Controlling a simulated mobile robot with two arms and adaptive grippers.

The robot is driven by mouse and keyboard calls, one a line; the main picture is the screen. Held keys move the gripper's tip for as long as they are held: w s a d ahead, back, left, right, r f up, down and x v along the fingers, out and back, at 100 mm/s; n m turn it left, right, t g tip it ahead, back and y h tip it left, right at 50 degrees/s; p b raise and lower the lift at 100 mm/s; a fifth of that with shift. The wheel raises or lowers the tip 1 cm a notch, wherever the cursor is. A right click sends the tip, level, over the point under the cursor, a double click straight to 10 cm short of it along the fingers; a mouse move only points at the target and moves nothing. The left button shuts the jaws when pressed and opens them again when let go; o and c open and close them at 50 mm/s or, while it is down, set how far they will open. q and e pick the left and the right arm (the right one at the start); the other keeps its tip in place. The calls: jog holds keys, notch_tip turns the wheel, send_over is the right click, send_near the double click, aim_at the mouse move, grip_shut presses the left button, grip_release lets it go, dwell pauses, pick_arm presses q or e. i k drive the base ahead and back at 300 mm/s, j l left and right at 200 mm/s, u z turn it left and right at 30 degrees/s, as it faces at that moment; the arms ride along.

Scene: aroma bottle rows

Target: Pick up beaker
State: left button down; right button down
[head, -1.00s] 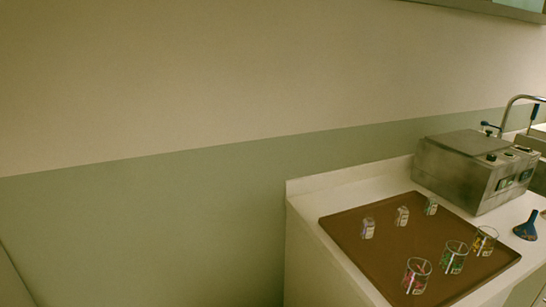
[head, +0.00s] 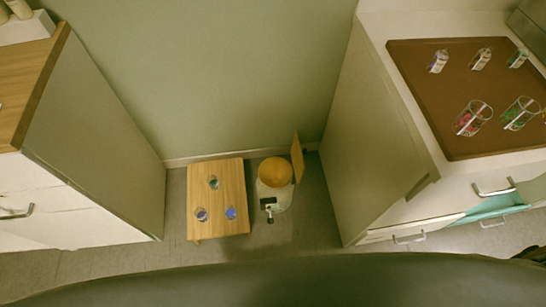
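Two glass beakers with coloured contents stand on the brown tray (head: 425,95) at the right of the head view. One beaker has pink contents (head: 473,118) and the other has green contents (head: 520,113). A sliver of a third shows at the right edge. Three small glass vessels stand on a low wooden table (head: 232,188) on the floor: a dark green one (head: 213,182), a bluish one (head: 201,214) and a bright blue one (head: 231,213). Neither gripper can be made out.
Small white-labelled bottles (head: 438,62) stand at the tray's back. The tray lies on a white counter (head: 455,178) with drawers, a teal one partly open. A wood-topped cabinet (head: 95,150) stands left.

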aim_at(230, 212)
jog(key=l+u, duration=0.25)
jog(key=l, duration=0.15)
jog(key=k+l+u, duration=0.1)
jog(key=l+u, duration=0.15)
jog(key=l, duration=0.15)
jog(key=k+l+u, duration=0.1)
jog(key=l+u, duration=0.2)
jog(key=k+l+u, duration=0.25)
jog(key=l, duration=0.15)
jog(key=k+l, duration=0.15)
jog(key=l, duration=0.25)
jog(key=k+l, duration=0.1)
jog(key=l, duration=0.3)
jog(key=k+l, duration=0.15)
jog(key=l, duration=0.25)
jog(key=u, duration=0.05)
